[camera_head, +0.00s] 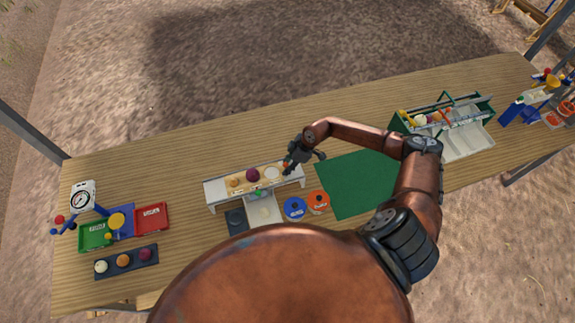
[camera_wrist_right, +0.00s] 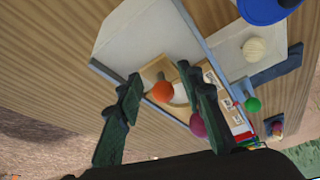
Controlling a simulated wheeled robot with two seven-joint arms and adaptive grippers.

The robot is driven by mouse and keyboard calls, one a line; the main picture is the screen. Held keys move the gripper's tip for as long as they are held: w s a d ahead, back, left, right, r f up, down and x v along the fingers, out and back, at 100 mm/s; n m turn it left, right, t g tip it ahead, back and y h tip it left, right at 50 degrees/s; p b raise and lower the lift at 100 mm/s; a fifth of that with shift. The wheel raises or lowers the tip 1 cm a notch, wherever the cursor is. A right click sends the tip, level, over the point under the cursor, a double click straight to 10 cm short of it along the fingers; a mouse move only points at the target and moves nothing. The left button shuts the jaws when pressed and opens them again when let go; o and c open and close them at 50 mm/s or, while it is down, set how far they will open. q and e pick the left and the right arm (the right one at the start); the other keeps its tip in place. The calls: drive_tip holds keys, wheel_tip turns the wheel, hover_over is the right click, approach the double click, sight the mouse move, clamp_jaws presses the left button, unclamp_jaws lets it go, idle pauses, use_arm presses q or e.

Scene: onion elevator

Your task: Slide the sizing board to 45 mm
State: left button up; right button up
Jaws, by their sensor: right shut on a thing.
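The sizing board (camera_head: 241,180) is a tan board with round openings, lying along a pale stand (camera_head: 217,193) near the middle of the table. In the right wrist view the board's tan end (camera_wrist_right: 155,70) carries an orange ball knob (camera_wrist_right: 162,92). My right gripper (camera_head: 288,167) is at the right end of the board, its dark fingers on either side of the knob and shut on it. A dark red onion (camera_head: 253,174) sits at the board; it also shows in the wrist view (camera_wrist_right: 198,124). The size marks are too small to read. My left gripper is out of view.
A blue disc (camera_head: 294,208) and an orange disc (camera_head: 317,202) lie in front of the stand, beside a green mat (camera_head: 345,190). A dial scale (camera_head: 83,198) and trays stand at left. A green-sided rack (camera_head: 484,106) stands at right. The table behind the stand is clear.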

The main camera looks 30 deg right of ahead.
drive_tip(key=shift+s+d+f, duration=0.1)
drive_tip(key=shift+s+d, duration=0.25)
drive_tip(key=shift+d, duration=1)
drive_tip(key=shift+s+d+r, duration=0.1)
drive_tip(key=shift+s+d, duration=0.3)
drive_tip(key=shift+d, duration=0.9)
drive_tip(key=shift+s+d+f, duration=0.1)
drive_tip(key=shift+s+d, duration=0.25)
drive_tip(key=shift+d, duration=1)
drive_tip(key=o, duration=1.3)
drive_tip(key=shift+d, duration=0.1)
drive_tip(key=shift+o, duration=0.2)
drive_tip(key=shift+w, duration=0.1)
drive_tip(key=shift+r, duration=0.2)
wheel_tip(320, 180, up, 6)
drive_tip(key=p, duration=0.7)
